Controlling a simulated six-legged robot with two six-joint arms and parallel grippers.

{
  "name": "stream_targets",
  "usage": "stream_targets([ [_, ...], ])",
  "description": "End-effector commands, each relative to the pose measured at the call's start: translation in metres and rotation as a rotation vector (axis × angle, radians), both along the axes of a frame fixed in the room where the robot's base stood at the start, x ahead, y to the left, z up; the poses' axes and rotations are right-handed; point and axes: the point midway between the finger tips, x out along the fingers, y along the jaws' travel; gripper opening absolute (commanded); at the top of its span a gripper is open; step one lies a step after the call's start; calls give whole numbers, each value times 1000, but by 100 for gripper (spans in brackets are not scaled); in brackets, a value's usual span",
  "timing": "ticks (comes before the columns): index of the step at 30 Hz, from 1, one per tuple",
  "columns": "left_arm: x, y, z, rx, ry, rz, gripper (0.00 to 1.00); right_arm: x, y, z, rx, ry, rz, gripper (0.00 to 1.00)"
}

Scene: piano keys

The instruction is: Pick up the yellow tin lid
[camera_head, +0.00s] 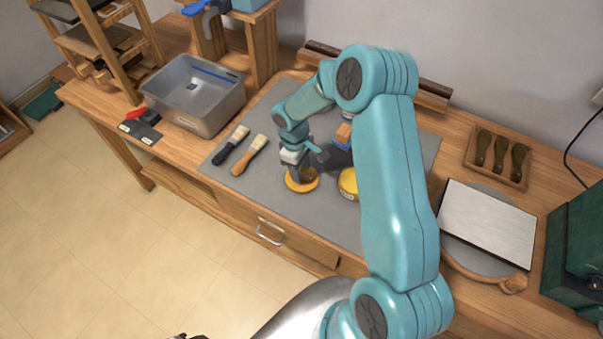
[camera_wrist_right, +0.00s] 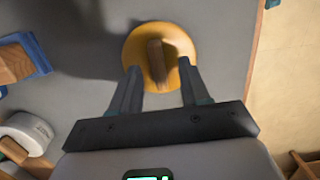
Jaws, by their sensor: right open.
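The yellow tin lid (camera_head: 303,184) is a round disc lying on the grey mat (camera_head: 342,219) near its front edge. In the right wrist view the lid (camera_wrist_right: 183,50) has a brown wooden bar-like handle (camera_wrist_right: 156,60) across its middle. My right gripper (camera_head: 298,176) is directly over the lid, pointing down. In the right wrist view its two fingers (camera_wrist_right: 160,88) are apart, one on each side of the handle, without visible contact. The fingertips hide part of the lid in the head view. My left gripper cannot be made out.
A yellow-topped tin (camera_head: 348,183) stands just right of the lid. Two brushes (camera_head: 250,154) lie to the left, with a grey plastic bin (camera_head: 197,95) beyond. A blue-based wooden block (camera_head: 343,135) is behind. The mat in front of the lid is clear.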

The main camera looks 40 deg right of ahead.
Motion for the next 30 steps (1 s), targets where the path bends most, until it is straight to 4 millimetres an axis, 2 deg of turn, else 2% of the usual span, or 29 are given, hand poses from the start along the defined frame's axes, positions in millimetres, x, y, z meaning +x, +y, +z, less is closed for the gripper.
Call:
stream_targets([
  [3,0,0,3,0,0,0,43,-1,-1,-11,1,0,-1,46],
  [10,0,0,2,0,1,0,43,0,-2,-13,-1,-2,-1,46],
  [11,0,0,2,0,1,0,43,0,-2,-13,-1,-2,-1,39],
  [12,0,0,2,0,1,0,43,0,-2,-13,0,-2,-1,26],
  [14,0,0,2,0,1,0,43,0,-2,-13,0,-2,-1,7],
  [15,0,0,2,0,1,0,43,0,-2,-13,0,-2,-1,0],
  [25,0,0,2,0,1,0,43,0,-2,-12,-1,-2,-1,0],
  [30,0,0,-1,0,1,0,43,1,-2,1,-2,-6,-1,0],
])
